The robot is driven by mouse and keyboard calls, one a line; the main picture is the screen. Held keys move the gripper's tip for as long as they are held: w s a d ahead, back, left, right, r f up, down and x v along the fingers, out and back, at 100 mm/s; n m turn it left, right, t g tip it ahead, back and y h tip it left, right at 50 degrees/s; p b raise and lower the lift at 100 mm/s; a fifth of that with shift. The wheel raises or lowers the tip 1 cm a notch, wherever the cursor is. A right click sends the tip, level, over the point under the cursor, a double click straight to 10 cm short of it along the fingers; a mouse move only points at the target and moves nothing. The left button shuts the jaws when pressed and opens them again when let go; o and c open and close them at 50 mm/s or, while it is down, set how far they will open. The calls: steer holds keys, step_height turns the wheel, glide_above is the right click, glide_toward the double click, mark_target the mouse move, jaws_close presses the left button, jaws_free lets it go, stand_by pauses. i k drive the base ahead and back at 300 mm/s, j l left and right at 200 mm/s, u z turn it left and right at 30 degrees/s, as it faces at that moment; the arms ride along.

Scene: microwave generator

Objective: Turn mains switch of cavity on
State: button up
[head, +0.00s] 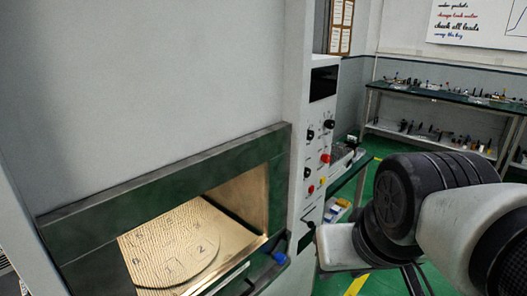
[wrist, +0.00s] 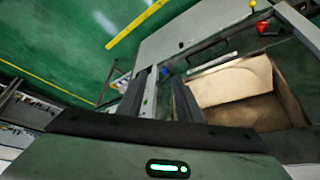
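The mains switch is on or near the white control panel (head: 318,110) right of the open cavity (head: 185,240), but I cannot tell which control it is. The panel carries black knobs (head: 329,125), red buttons (head: 325,158) and a yellow button (head: 322,181). My gripper is low in front of the panel in the head view, its fingertips hard to make out there. In the wrist view my gripper (wrist: 163,85) shows two dark fingers apart, with nothing clearly held between them. A small black part (wrist: 181,44) shows on the pale surface beyond the fingertips.
A blue piece (head: 280,257) sticks out at the cavity's lower front corner, close to my gripper. The cavity holds a round plate (head: 175,245). A workbench (head: 440,95) with small parts stands at the back right. Green floor lies between.

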mark_target(325, 159)
steer(key=i+l+z, duration=0.15)
steer(key=i+l, duration=0.6)
steer(key=i, duration=0.15)
steer(key=i+u, duration=0.15)
steer(key=i, duration=0.05)
